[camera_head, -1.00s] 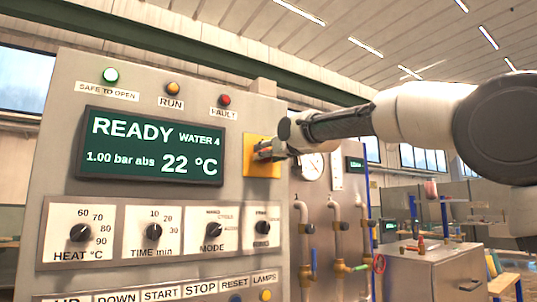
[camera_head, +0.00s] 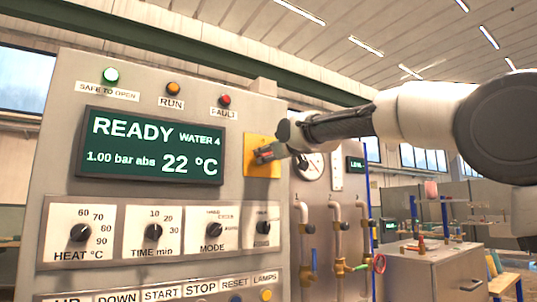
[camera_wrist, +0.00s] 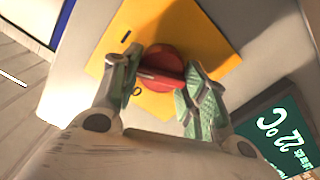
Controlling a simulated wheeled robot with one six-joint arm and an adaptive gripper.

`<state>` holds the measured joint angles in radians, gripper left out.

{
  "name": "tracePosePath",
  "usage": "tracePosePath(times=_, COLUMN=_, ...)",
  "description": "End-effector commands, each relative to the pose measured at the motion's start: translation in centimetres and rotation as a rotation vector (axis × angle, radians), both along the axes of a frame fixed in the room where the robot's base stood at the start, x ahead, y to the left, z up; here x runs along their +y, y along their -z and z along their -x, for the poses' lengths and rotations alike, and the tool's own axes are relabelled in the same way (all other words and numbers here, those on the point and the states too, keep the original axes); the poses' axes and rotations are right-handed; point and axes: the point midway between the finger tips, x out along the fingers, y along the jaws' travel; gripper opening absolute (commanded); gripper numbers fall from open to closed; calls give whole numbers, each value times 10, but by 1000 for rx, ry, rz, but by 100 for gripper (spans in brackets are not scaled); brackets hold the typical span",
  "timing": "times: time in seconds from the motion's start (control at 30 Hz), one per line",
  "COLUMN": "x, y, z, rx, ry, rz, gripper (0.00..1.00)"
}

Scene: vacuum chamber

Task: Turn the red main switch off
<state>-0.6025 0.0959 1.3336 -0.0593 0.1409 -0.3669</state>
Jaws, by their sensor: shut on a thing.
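The red main switch (camera_wrist: 161,62) is a round knob with a raised grip bar, on a yellow plate (camera_wrist: 190,32) with "I" and "O" marks. In the wrist view my gripper (camera_wrist: 165,78) has its green-padded fingers on either side of the bar, shut on it. The bar's exact pointing is partly hidden by the fingers. In the head view the yellow plate (camera_head: 258,142) is on the right side of the panel front, and my gripper (camera_head: 266,154) reaches it from the right, covering most of the knob.
A display (camera_head: 150,147) reads READY, WATER 4, 22 °C, left of the plate. The green lamp (camera_head: 111,75) is lit. Rotary knobs such as MODE (camera_head: 213,229) sit below. Pipes with valves (camera_head: 338,240) and a gauge (camera_head: 310,165) are to the right.

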Motion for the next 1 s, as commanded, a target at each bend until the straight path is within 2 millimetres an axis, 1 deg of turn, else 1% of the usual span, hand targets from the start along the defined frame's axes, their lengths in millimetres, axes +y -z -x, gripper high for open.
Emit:
tracePosePath(times=0.7, x=2, y=4, z=1, rx=-378, ry=-1, rz=564, gripper=20)
tracePosePath(times=1.0, x=3, y=5, z=1, rx=-520, ry=-2, rz=776, gripper=20)
